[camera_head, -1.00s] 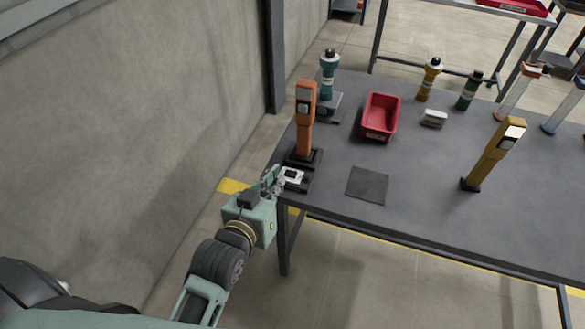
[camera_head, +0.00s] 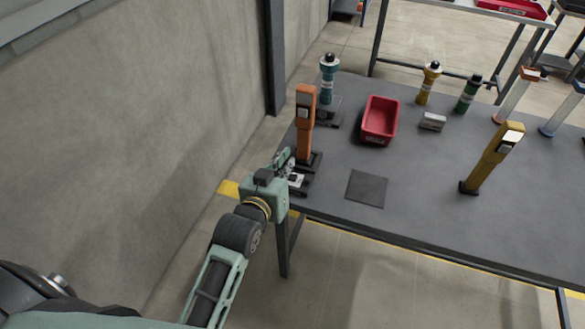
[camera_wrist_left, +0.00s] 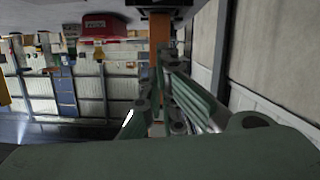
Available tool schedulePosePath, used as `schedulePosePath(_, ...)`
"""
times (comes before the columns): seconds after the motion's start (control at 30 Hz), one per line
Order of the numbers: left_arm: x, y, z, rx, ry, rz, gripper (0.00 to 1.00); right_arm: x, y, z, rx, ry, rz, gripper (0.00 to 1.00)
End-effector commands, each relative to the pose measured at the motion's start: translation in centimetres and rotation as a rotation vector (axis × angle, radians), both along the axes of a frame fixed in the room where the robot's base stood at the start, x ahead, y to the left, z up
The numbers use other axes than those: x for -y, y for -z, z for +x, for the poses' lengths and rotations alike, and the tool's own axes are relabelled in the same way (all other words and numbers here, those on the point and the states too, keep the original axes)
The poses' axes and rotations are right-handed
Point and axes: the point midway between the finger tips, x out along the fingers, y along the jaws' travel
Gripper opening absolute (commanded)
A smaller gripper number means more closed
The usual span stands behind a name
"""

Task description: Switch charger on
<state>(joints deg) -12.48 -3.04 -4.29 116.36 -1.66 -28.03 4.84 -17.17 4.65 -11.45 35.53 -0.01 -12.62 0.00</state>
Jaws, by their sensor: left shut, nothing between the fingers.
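An orange handheld device (camera_head: 305,125) stands upright in a black charger base (camera_head: 310,162) at the table's left front corner. A white part (camera_head: 296,180) shows on the front of the base, partly hidden behind my left gripper. My left gripper (camera_head: 286,158) is shut and empty, just left of the base and close to it; I cannot tell whether it touches. In the left wrist view the gripper's fingers (camera_wrist_left: 167,75) are together, in front of an orange piece (camera_wrist_left: 158,28) of the device. My right gripper is not in view.
A red bin (camera_head: 380,120), a dark mat (camera_head: 367,188), a yellow device (camera_head: 493,160) and a teal lamp-like item (camera_head: 329,80) on another dark base stand on the grey table (camera_head: 420,210). The wall (camera_head: 130,120) is to the left.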

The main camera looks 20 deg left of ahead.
Motion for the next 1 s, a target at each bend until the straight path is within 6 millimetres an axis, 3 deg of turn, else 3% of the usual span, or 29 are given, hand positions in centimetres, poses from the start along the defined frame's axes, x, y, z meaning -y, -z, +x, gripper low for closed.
schedulePosePath(0.13,0.2,0.5,2.8,0.001,0.000,0.000,0.00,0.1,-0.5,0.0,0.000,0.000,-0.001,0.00)
schedulePosePath(0.2,0.3,2.1,2.6,-0.007,0.000,0.000,0.00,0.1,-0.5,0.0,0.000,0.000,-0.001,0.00)
schedulePosePath(0.4,0.6,4.1,2.6,-0.002,0.000,-0.001,0.00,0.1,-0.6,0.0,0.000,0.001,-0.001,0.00)
schedulePosePath(1.0,1.1,5.4,2.6,-0.002,-0.001,0.007,0.00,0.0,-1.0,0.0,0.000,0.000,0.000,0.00)
